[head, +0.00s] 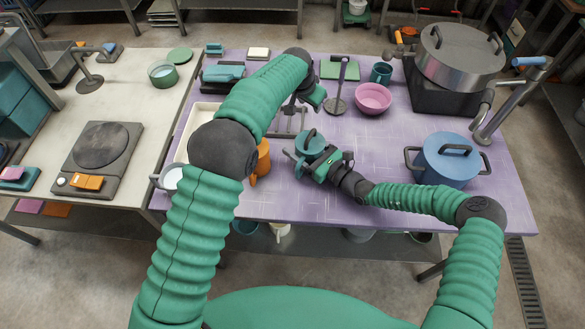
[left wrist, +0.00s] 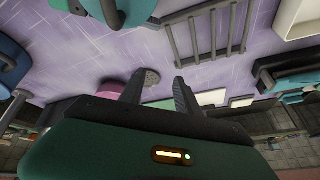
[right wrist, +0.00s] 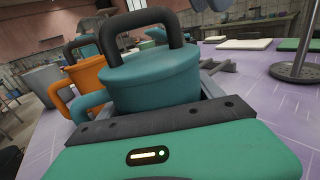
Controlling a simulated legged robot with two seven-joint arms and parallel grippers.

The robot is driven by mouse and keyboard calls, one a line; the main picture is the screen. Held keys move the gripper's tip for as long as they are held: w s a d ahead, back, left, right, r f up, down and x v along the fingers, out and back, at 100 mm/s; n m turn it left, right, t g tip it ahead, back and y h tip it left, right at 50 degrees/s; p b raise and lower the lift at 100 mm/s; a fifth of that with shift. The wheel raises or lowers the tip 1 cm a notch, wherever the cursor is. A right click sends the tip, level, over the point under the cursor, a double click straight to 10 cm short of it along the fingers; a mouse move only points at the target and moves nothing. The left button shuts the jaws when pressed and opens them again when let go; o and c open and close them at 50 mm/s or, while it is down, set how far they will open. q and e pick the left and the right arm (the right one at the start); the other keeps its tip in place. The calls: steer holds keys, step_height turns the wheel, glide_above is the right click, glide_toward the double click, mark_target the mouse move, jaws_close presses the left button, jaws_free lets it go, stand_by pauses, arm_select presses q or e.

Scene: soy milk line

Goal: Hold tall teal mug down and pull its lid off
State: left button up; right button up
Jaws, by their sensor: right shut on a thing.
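The tall teal mug (head: 309,143) stands on the purple table. In the right wrist view it fills the middle, with its lid (right wrist: 152,65) on, a black arched handle on the lid and a teal side handle. My right gripper (head: 312,160) is shut on the mug's body from the right; its fingers are mostly hidden there. My left gripper (head: 297,103) is above the table, beyond the mug. Its two fingers are apart and empty in the left wrist view (left wrist: 160,90). A teal part, seemingly the mug, shows at that view's top edge (left wrist: 136,10).
An orange mug (right wrist: 92,76) stands close to the left of the teal mug. A dark rack (left wrist: 208,32) lies just beyond. Purple table (head: 400,135) is clear around the right gripper.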

steer(key=shift+d, duration=0.3)
arm_select(q)
steer(key=w+d+r+n+t+h, duration=0.1)
steer(key=w+d+r+n+t, duration=0.1)
steer(key=w+r+n+t, duration=0.45)
steer(key=s+a+r+n+t+y, duration=0.5)
steer(key=s+a+r+t+y, duration=0.1)
steer(key=a+t+y, duration=0.25)
steer(key=m+g+h, duration=0.4)
steer(key=m+h, duration=0.3)
steer(key=h, duration=0.6)
glide_toward(312, 145)
step_height(312, 145, up, 3)
steer(key=s, duration=0.2)
steer(key=x, duration=0.8)
steer(key=a+x, duration=0.1)
steer(key=x, duration=0.3)
steer(key=shift+w, duration=0.15)
jaws_close()
